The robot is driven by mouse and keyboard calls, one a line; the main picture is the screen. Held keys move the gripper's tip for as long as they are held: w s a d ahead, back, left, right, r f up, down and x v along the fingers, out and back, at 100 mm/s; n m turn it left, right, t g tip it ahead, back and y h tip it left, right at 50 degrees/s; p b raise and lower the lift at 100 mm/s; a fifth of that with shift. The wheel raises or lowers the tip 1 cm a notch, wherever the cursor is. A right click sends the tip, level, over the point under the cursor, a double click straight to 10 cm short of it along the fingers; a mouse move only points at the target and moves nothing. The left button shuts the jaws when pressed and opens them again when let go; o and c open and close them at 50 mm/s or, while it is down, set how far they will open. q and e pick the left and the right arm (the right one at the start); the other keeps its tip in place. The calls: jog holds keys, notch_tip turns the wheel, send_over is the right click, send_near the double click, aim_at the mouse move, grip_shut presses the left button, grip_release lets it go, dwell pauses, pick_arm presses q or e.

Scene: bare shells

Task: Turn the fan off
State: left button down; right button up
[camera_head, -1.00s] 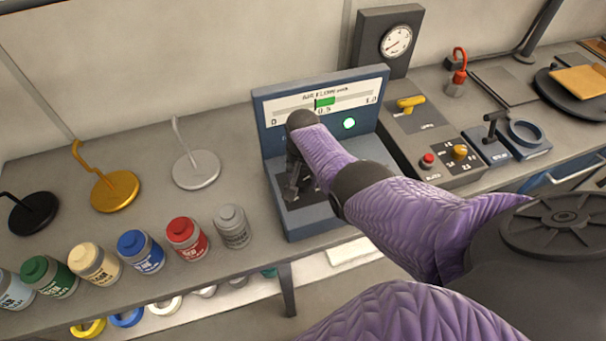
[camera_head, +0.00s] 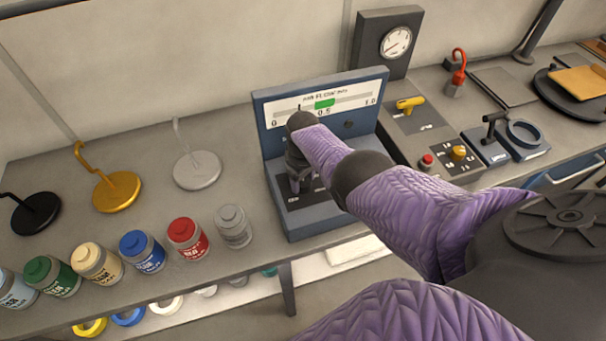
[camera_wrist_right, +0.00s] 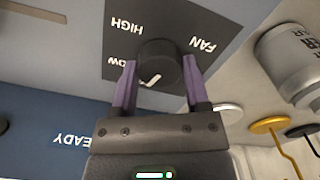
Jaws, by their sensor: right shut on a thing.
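The fan control is a round dark knob (camera_wrist_right: 158,62) on a dark plate in the right wrist view, with the labels FAN, HIGH and a partly covered LOW around it. My right gripper (camera_wrist_right: 158,82) is shut on the knob, one purple finger on each side. In the head view my right gripper (camera_head: 297,180) reaches down to the base of the blue air flow panel (camera_head: 264,130) and hides the knob. The panel's lamp (camera_head: 349,124) is dark, and its thin pointer stands near the scale's low end.
To the right are a yellow-handled switch (camera_head: 410,104), a red button (camera_head: 427,161) and a dark gauge box (camera_head: 372,35). Several jars, including a red one (camera_head: 187,238), line the front edge at left. Hooked stands (camera_head: 117,192) are behind them.

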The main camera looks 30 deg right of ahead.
aim_at(303, 181)
jog(key=shift+n, duration=1.6)
jog(key=o, duration=1.3)
jog(key=shift+r, duration=0.1)
notch_tip(303, 181, up, 9)
jog(key=p, duration=0.6)
jog(key=shift+p, duration=0.35)
jog(key=shift+r, duration=0.4)
